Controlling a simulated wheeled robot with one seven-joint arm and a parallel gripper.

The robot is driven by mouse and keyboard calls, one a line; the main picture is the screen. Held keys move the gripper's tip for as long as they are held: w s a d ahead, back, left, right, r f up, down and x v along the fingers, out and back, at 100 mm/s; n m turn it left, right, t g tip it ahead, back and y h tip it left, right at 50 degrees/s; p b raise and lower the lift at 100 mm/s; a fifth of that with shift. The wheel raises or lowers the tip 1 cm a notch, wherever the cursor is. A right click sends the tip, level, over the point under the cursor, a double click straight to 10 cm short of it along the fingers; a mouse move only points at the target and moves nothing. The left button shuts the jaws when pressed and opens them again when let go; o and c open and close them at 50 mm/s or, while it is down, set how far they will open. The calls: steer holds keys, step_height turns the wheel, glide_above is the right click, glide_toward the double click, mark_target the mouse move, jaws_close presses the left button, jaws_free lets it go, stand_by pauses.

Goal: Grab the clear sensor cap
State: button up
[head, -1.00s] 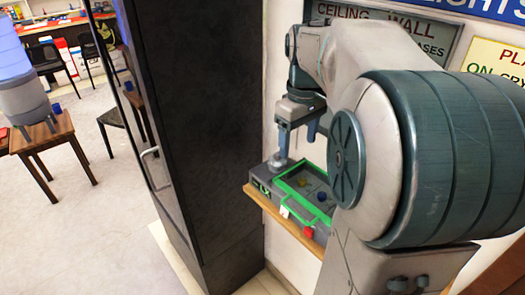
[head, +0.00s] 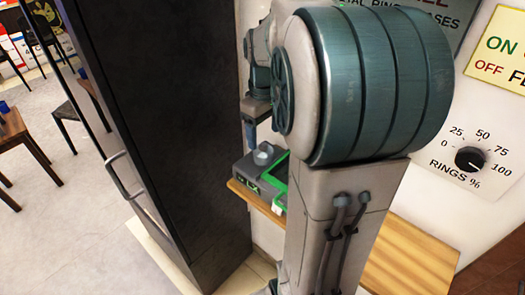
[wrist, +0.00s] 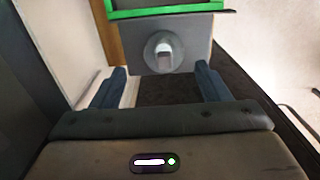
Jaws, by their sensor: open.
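The clear sensor cap (head: 264,154) looks like a small, round, greyish translucent piece on the end of a grey box (head: 243,177). In the head view my gripper (head: 250,138) hangs just above and left of the cap; one finger shows, and my arm hides the rest.
The box has a green frame (wrist: 166,9) and sits on a wooden shelf (head: 248,195) against the wall. A tall dark cabinet (head: 160,110) stands close on the left. A dial (head: 471,159) is on the wall at right.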

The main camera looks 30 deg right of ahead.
mark_target(263, 144)
steer(key=shift+s+a+f, duration=0.1)
steer(key=shift+a+f, duration=0.05)
steer(key=shift+f, duration=1.4)
steer(key=shift+s+a+f, duration=0.1)
steer(key=shift+f, duration=1.4)
steer(key=c, duration=0.9)
